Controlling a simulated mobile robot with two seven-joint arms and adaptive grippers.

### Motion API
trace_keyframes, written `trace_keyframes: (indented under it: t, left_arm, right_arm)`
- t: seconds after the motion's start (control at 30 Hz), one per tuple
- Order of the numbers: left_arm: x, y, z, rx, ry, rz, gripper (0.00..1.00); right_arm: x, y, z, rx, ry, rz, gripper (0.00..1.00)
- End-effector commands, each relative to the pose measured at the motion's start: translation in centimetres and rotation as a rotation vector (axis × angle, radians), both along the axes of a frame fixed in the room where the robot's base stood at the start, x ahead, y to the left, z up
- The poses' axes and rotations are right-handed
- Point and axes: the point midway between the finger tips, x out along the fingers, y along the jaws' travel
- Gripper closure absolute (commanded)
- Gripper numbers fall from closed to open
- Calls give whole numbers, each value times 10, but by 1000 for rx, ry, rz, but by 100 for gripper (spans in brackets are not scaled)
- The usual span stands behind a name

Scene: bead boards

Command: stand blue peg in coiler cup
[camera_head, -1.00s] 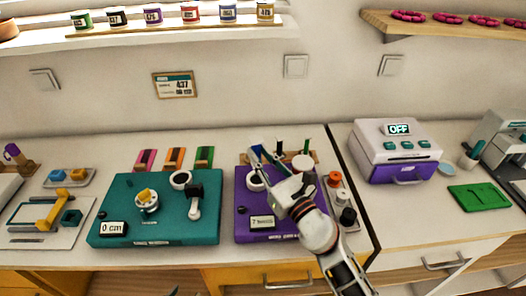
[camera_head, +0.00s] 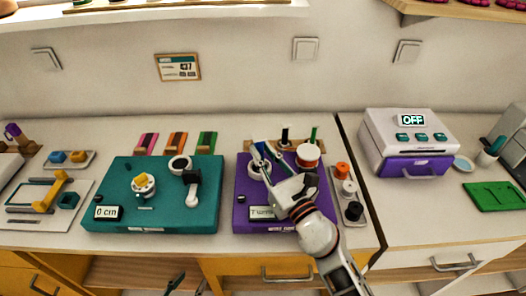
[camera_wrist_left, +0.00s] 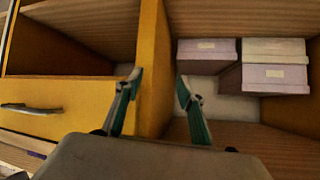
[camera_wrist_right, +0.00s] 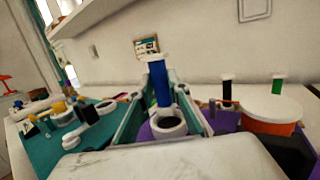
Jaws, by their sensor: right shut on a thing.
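The blue peg (camera_wrist_right: 161,84) has a white top and stands close to upright between the fingers of my right gripper (camera_wrist_right: 163,100), which is shut on it. A white ring-shaped cup (camera_wrist_right: 168,126) with a dark opening is just below the peg in the right wrist view. I cannot tell whether the peg's lower end is in the opening or behind the rim. In the head view my right gripper (camera_head: 268,158) is over the purple coiler board (camera_head: 243,190) and partly hides the cup (camera_head: 254,172). My left gripper (camera_wrist_left: 159,82) is open and empty, facing the cabinet below the counter.
A red-and-white spool (camera_head: 308,155) stands right of the right gripper, near black and green pegs (camera_head: 314,135). A tray (camera_head: 358,219) of small spools lies at the board's right. The teal board (camera_head: 150,215) is left. Boxes (camera_wrist_left: 275,65) sit in the cabinet.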

Motion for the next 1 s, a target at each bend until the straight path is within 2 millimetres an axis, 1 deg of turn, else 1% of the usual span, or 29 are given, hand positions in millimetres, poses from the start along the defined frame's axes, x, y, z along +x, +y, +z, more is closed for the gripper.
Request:
trace_keyframes:
  t: [0.13, 0.57, 1.0]
  left_arm:
    - [1, 0, 4, 0, -2, 1, 61]
    - [0, 1, 3, 1, -1, 0, 61]
    - [-2, 0, -8, 1, 5, 0, 61]
  right_arm:
    - [-1, -1, 1, -1, 0, 0, 100]
    - [-2, -1, 0, -1, 0, 0, 100]
    - [-1, -1, -13, -2, 0, 0, 100]
